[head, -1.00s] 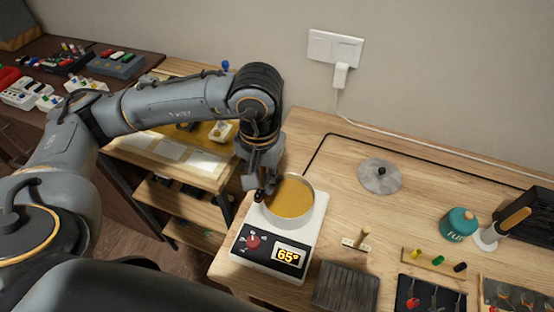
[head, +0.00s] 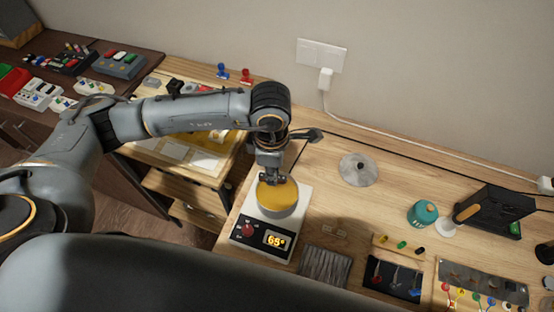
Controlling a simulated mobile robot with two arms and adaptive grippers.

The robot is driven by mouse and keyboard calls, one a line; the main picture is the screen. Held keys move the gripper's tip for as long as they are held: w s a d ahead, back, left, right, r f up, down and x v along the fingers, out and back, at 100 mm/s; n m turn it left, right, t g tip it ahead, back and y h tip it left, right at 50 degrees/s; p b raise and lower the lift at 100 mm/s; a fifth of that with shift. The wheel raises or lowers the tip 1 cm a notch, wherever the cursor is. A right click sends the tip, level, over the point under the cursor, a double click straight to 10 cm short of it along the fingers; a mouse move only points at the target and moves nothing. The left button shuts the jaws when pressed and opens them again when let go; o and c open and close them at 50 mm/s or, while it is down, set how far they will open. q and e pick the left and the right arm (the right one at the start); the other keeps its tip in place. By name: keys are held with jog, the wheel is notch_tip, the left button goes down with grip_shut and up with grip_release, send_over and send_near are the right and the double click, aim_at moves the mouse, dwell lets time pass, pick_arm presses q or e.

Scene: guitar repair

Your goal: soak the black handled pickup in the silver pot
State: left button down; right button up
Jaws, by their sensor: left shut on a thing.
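The silver pot (head: 293,208) stands on a white hot plate (head: 246,250) whose display reads 65°. Yellow-brown liquid (head: 282,197) fills the pot. My left gripper (head: 271,181) points down over the back part of the pot. It is shut on the black handled pickup, which is mostly hidden between the fingers; I cannot tell how deep it reaches into the liquid. My right gripper is not in view.
A round silver lid (head: 358,170) lies right of the pot. A small wooden-handled piece (head: 335,231) and a dark ridged block (head: 325,265) lie nearer. A teal jar (head: 422,213) and a black stand (head: 494,212) are at the right. Bench around the lid is clear.

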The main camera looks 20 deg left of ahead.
pick_arm(q)
jog(key=shift+d+r+n+p, duration=0.2)
jog(key=shift+n+p, duration=0.1)
jog(key=shift+n, duration=0.25)
jog(key=shift+d+r+n+p, duration=0.15)
jog(key=shift+d+n+p, duration=0.1)
jog(key=shift+n, duration=0.3)
jog(key=shift+d+f+n, duration=0.1)
jog(key=shift+n, duration=0.4)
jog(key=shift+f, duration=0.65)
jog(key=shift+f+b, duration=1.05)
jog(key=shift+f, duration=0.7)
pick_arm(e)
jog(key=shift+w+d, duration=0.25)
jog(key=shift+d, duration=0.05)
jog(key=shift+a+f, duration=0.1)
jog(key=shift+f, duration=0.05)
pick_arm(q)
jog(key=shift+b, duration=0.3)
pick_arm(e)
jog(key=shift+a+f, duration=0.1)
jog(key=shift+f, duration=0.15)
pick_arm(q)
jog(key=shift+b, duration=0.35)
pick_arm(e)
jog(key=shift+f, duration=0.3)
